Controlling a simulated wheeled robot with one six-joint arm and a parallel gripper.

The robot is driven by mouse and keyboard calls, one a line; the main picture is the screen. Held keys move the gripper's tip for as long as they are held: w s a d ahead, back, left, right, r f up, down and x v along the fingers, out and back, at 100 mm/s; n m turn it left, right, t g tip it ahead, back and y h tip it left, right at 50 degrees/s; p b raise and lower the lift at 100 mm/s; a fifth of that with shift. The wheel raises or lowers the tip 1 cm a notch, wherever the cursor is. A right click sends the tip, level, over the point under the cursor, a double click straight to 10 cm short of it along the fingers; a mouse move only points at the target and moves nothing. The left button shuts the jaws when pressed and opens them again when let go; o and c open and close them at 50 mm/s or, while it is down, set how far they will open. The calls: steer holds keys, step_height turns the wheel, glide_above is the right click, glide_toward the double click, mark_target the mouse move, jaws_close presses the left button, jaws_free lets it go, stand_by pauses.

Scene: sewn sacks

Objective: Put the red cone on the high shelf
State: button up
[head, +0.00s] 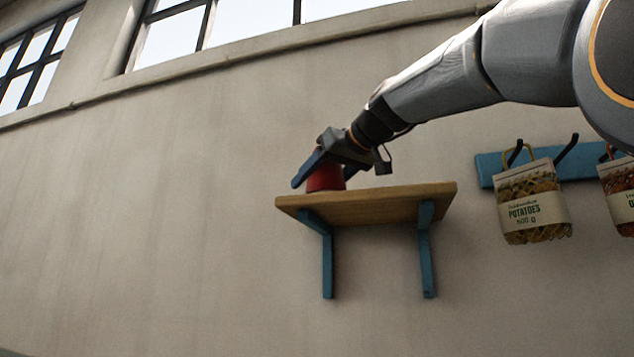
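A wooden shelf (420,192) on two blue brackets is fixed to the wall, seen from below. A red object (324,180), which looks like the red cone, is at the shelf's left end. Its upper part is hidden by my gripper and its base by the shelf's front edge. My gripper (318,176) reaches down from the upper right with its fingers at the red cone. I cannot tell whether the fingers press on the cone, or whether the cone rests on the board.
A blue rail (487,168) with black hooks is on the wall to the right. A net sack of potatoes (530,205) hangs from it, and another sack (622,195) is cut off at the right edge. The rest of the shelf top seems clear. Windows are high on the left.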

mark_target(337, 167)
steer(key=shift+f+b, duration=0.45)
steer(key=shift+b, duration=0.05)
steer(key=o, duration=1.2)
steer(key=shift+b+v, duration=1.35)
steer(key=shift+v, duration=2.6)
